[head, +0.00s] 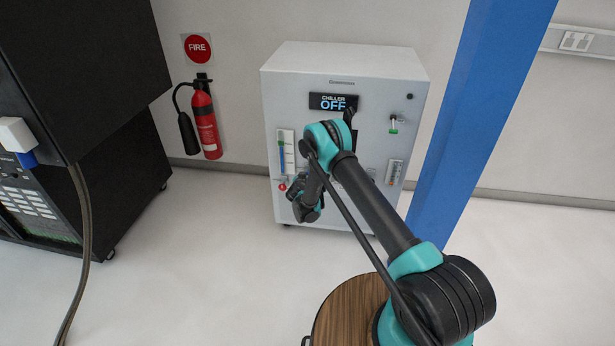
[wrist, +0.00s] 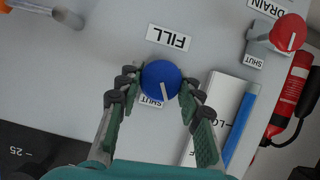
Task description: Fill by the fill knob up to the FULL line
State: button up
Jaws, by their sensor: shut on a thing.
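The blue fill knob (wrist: 161,80) sits on the chiller's front panel under an upside-down FILL label (wrist: 170,37) in the wrist view. A SHUT label (wrist: 152,102) lies just below it, and the knob's white pointer mark slants down-right near that label's right edge. My gripper (wrist: 160,90) is shut on the knob, with one finger on each side. The level gauge, a tube with blue in it (wrist: 242,122), stands beside a white scale plate (wrist: 212,115). In the head view the gauge tube (head: 282,161) shows left of my arm; its FULL line is not readable. The knob is hidden there.
The white chiller (head: 345,62) has a display (head: 333,102) reading CHILLER OFF. A red drain knob (wrist: 289,33) with its own SHUT label is near the fill knob. A fire extinguisher (head: 205,122) hangs at left; a blue post (head: 482,110) stands at right.

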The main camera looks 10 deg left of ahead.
jog(key=shift+m+y, duration=0.5)
jog(key=shift+m, duration=0.1)
jog(key=o, duration=1.2)
notch_tip(320, 180, up, 10)
jog(key=shift+r, duration=0.1)
jog(key=shift+s, duration=0.1)
